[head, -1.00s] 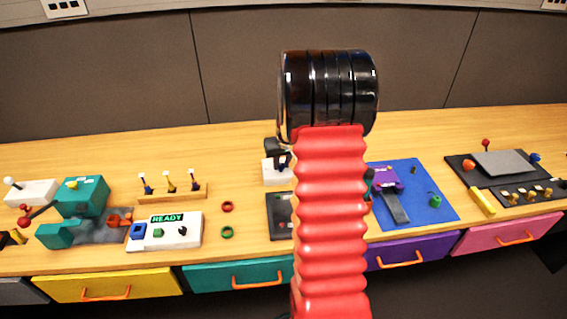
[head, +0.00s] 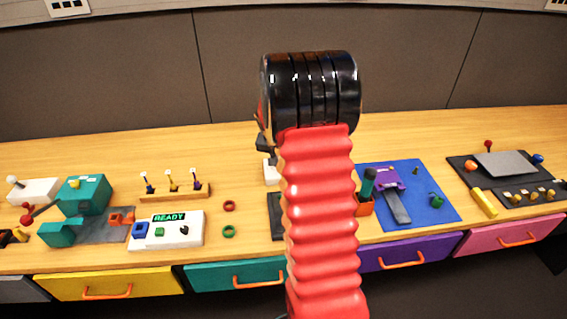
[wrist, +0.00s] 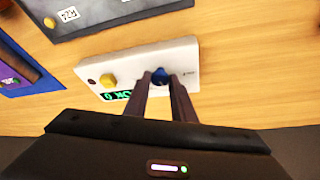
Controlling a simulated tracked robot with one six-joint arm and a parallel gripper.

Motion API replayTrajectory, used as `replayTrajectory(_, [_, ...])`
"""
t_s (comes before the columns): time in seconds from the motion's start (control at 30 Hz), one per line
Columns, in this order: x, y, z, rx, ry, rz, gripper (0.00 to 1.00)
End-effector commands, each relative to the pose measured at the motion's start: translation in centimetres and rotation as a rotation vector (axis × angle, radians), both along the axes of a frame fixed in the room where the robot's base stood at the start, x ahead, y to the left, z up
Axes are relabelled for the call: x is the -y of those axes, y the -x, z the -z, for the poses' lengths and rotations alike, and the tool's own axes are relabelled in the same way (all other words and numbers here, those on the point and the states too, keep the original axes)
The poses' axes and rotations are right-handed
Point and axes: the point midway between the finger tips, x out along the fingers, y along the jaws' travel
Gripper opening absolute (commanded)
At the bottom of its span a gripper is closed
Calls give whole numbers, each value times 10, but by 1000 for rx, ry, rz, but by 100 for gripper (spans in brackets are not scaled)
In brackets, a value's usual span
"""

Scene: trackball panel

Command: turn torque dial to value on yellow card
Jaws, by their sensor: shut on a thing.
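In the wrist view a white box (wrist: 140,62) lies on the wood table with a yellow knob (wrist: 107,80), a small dark knob and a display (wrist: 116,96) with green characters that appear upside down. A blue dial (wrist: 159,75) sits near its other end. My gripper (wrist: 160,82) is shut on the blue dial, with a finger on each side. In the head view my red arm hides the gripper and most of the box; only a white edge (head: 270,172) shows. I cannot make out a yellow card in either view.
Left in the head view are a white READY box (head: 180,238), three small levers on a wood block (head: 175,193) and a teal machine (head: 84,195). Right are a blue mat (head: 432,208) and a black panel (head: 465,172). A dark plate (wrist: 110,14) lies beside the white box.

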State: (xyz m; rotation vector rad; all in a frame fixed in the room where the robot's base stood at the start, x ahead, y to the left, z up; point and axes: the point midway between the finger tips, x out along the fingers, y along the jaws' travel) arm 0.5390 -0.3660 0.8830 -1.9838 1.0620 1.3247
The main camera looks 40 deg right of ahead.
Motion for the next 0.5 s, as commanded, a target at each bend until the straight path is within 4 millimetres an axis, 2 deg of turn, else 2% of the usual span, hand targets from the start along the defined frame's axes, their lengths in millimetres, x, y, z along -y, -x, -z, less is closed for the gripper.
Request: replayTrajectory(0.5, [2, 0, -1, -1, 3, 207, 1])
